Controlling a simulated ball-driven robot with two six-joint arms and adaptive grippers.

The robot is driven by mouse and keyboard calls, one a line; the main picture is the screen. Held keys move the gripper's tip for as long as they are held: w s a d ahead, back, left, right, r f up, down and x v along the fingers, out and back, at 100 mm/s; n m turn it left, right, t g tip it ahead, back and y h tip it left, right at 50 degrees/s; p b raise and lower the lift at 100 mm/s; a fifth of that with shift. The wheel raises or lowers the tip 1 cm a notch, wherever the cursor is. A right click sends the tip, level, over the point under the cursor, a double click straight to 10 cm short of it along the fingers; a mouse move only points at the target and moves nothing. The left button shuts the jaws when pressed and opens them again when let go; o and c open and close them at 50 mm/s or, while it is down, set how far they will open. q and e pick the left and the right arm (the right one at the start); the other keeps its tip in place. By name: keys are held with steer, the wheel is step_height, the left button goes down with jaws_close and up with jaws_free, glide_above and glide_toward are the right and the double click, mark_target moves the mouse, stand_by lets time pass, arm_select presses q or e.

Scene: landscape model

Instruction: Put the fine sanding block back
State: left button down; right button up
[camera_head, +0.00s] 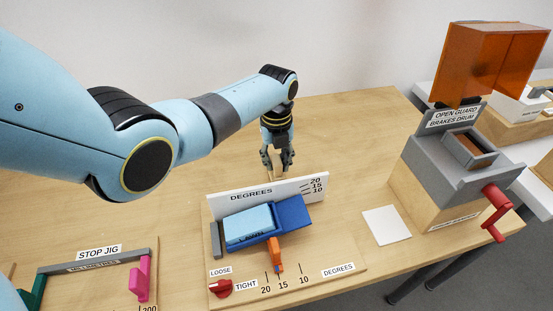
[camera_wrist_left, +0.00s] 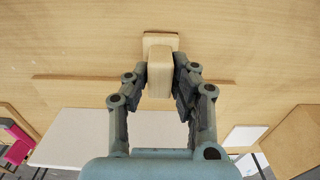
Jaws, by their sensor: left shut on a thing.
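A tan block (camera_wrist_left: 160,72), which I take to be the fine sanding block, sits between the two fingers of my left gripper (camera_wrist_left: 160,85). The fingers are shut on its sides. A wider tan piece (camera_wrist_left: 161,38) shows just beyond the block; I cannot tell whether it is part of it or a separate thing on the table. In the head view my left gripper (camera_head: 278,163) points down behind the white DEGREES board. Only a little of the block shows there, and its gap to the table is unclear. My right gripper is out of view.
The angle fixture with the DEGREES board (camera_head: 230,203) stands just in front of the gripper. A stop jig (camera_head: 97,262) is at lower left. A grey drum machine (camera_head: 462,150) with an orange guard (camera_head: 490,58) and red crank (camera_head: 497,205) is at right. Table behind the fixture is mostly clear.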

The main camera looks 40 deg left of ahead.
arm_select(q)
steer(key=shift+f, duration=0.2)
stand_by(0.5)
steer(key=c, duration=1)
jaws_free()
steer(key=shift+c, duration=0.2)
step_height(320, 180, up, 12)
